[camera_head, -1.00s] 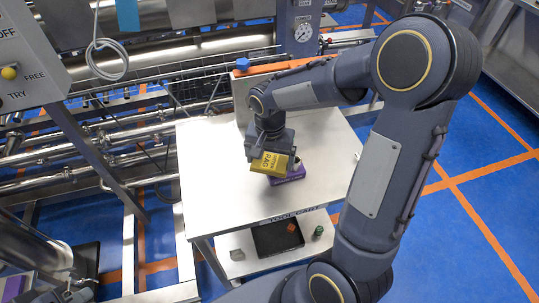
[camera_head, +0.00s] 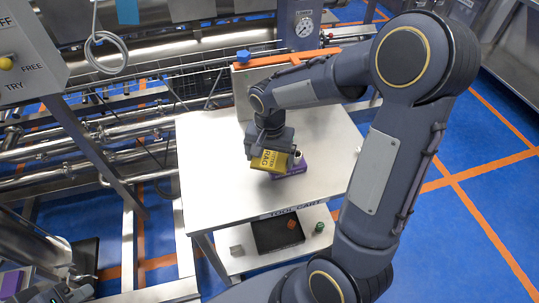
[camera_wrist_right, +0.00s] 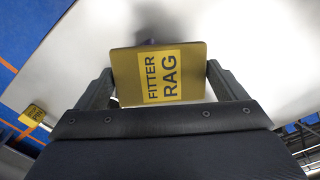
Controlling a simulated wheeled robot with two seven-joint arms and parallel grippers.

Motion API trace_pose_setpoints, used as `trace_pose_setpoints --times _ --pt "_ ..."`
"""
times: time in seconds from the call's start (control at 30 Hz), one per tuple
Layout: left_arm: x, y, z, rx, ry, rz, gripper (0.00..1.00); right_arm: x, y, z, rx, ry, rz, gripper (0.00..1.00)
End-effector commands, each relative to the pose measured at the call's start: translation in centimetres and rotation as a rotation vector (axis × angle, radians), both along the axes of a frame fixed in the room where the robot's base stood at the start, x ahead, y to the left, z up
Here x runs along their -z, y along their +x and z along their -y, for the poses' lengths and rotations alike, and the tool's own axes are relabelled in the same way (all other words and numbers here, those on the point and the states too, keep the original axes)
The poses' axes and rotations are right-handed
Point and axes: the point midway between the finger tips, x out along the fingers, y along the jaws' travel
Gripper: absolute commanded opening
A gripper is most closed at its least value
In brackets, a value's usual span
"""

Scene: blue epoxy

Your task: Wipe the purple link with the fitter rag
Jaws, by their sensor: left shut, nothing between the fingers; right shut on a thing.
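The fitter rag (camera_head: 268,160) is a flat yellow-brown pad with a label. My right gripper (camera_head: 271,146) is shut on it above the cart top, and the rag fills the jaws in the right wrist view (camera_wrist_right: 160,75). The purple link (camera_head: 292,168) lies on the cart top, just right of and partly behind the rag. Only a small dark purple bit of it shows past the rag's far edge in the right wrist view (camera_wrist_right: 150,42). Whether rag and link touch is hard to tell. My left gripper (camera_head: 76,294) is at the bottom left corner, partly cut off, away from the link.
The white tool cart (camera_head: 215,170) has free room left and front of the link. An orange-topped panel (camera_head: 285,60) stands at its back. The lower shelf holds a black tray (camera_head: 272,236), an orange block (camera_head: 292,224) and a green piece (camera_head: 319,227). Pipes (camera_head: 110,140) run left.

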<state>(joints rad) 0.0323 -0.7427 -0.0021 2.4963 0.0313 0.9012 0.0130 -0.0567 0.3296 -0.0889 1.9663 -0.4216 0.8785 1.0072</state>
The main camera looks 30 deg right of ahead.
Motion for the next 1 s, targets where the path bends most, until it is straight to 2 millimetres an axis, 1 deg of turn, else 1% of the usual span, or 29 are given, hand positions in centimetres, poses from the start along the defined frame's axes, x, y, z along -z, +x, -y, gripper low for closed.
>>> trace_pose_setpoints --times 0.03,0.27,0.6,0.7,0.87,1.0 --pt "0.3 0.0 0.0 0.0 0.0 0.0 0.0 0.7 -0.4 0.1 0.005 0.0 -0.017 0.55" --pt "0.3 0.0 0.0 0.0 0.0 0.0 0.0 0.7 -0.5 0.5 0.006 -0.001 -0.016 0.54" --pt "0.0 0.0 0.0 0.0 0.0 0.0 0.0 0.4 -1.0 3.4 0.007 -0.002 -0.01 0.53" --pt "0.0 0.0 0.0 0.0 0.0 0.0 0.0 0.3 -1.1 3.8 0.005 -0.001 -0.008 0.53" --pt "-0.2 0.0 0.0 0.0 0.0 0.0 0.0 0.0 -1.1 4.0 0.002 -0.002 -0.006 0.53" --pt "-0.1 0.0 0.0 0.0 0.0 0.0 0.0 0.0 -0.9 3.5 0.0 -0.001 -0.005 0.53"
